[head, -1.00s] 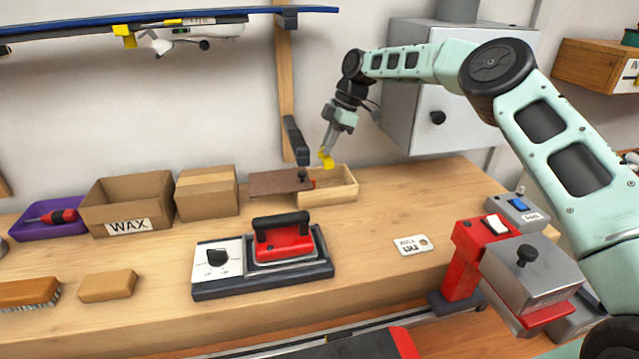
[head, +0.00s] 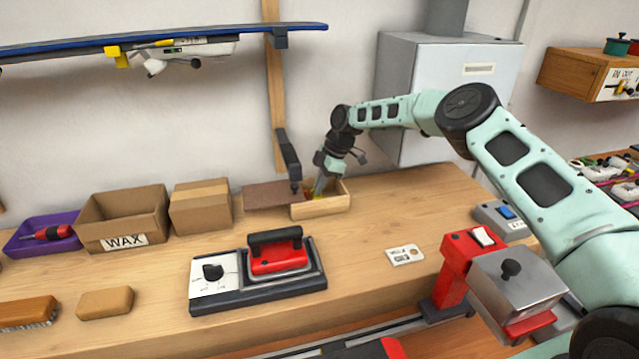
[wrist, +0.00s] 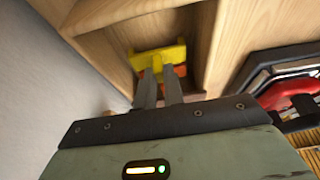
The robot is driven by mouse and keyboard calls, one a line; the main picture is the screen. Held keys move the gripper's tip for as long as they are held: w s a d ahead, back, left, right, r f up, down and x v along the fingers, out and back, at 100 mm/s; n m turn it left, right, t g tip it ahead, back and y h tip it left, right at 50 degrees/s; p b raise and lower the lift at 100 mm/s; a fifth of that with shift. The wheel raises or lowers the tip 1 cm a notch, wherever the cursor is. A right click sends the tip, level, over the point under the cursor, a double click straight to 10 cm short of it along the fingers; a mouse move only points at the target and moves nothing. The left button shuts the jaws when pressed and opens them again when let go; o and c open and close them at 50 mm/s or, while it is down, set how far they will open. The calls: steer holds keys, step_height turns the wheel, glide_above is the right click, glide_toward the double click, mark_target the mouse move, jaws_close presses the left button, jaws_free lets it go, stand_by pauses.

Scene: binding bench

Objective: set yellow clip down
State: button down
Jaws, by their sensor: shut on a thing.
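My gripper (head: 318,190) reaches down into the open part of a small wooden box (head: 322,209) at the back of the bench. In the wrist view my gripper (wrist: 160,74) is shut on the yellow clip (wrist: 160,56). The clip is inside the box walls, just above or against an orange thing (wrist: 180,71) lying there. I cannot tell whether the clip touches the box floor. In the head view the clip is mostly hidden by the fingers and the box wall.
A brown flat lid (head: 262,195) lies left of the box opening. A dark bracket (head: 288,160) stands close behind my gripper. A grey cabinet (head: 430,90) is to the right. A red iron (head: 277,252) sits in front.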

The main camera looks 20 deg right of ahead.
steer(key=shift+f, duration=0.2)
steer(key=c, duration=1.5)
jaws_free()
steer(key=shift+r, duration=0.1)
steer(key=shift+r, duration=0.2)
steer(key=b+v, duration=0.3)
steer(key=v, duration=0.8)
steer(key=shift+d+r, duration=0.15)
steer(key=shift+r, duration=0.25)
